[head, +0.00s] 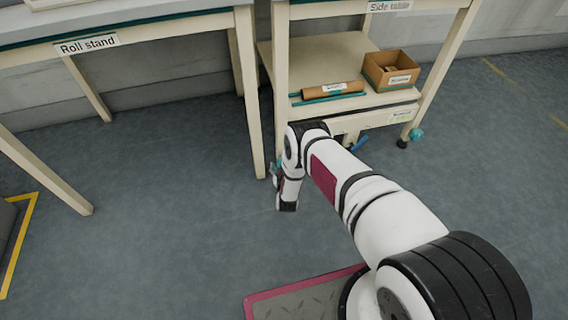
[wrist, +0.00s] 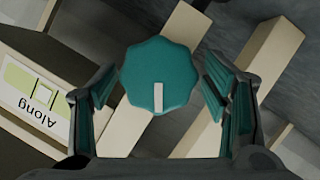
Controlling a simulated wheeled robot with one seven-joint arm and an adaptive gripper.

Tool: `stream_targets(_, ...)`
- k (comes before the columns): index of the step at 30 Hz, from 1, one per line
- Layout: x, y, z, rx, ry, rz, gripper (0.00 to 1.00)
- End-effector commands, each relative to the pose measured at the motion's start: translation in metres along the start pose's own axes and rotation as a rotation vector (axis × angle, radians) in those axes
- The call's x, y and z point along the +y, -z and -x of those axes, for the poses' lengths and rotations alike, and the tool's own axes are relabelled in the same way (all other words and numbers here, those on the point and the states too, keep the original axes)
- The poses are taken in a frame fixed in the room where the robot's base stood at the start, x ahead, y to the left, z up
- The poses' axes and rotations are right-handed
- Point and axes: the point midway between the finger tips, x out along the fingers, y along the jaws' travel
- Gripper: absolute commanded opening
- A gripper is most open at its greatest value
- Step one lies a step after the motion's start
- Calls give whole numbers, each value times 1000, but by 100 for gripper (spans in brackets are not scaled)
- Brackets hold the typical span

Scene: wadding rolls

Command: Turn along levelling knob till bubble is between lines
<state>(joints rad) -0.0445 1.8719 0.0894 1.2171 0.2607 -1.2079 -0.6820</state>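The teal levelling knob (wrist: 160,75) has a scalloped rim and a white pointer mark, which points down in the wrist view. My gripper (wrist: 161,88) is open around it, with one teal-padded finger at each side. Gaps show between the knob and both fingers. A white plate labelled "Along" (wrist: 38,117) stands at the left, upside down in this view. Its pale green vial (wrist: 20,82) has dark lines and a pale patch near them. I cannot tell exactly how the bubble sits. In the head view my gripper (head: 277,175) is mostly hidden by my arm, beside the side table.
The side table (head: 283,60) carries a brown roll (head: 332,89) and a cardboard box (head: 391,70) on its lower shelf. Another teal knob (head: 416,134) shows near its right leg. The roll stand (head: 150,30) is at the left. The floor (head: 150,230) between is clear.

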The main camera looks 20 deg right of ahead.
Motion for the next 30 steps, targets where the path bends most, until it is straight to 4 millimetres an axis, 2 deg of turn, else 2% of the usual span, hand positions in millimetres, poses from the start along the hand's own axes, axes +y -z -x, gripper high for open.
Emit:
stream_targets(7, 0, 0, 1, 0, -1, 0, 69)
stream_targets(11, 0, 0, 7, -1, 0, 1, 69)
stream_targets(17, -1, 0, 37, -2, 3, 2, 69)
stream_targets(24, -1, -1, 84, -2, 4, 3, 69)
stream_targets(30, 0, 0, 111, -1, 1, 1, 69)
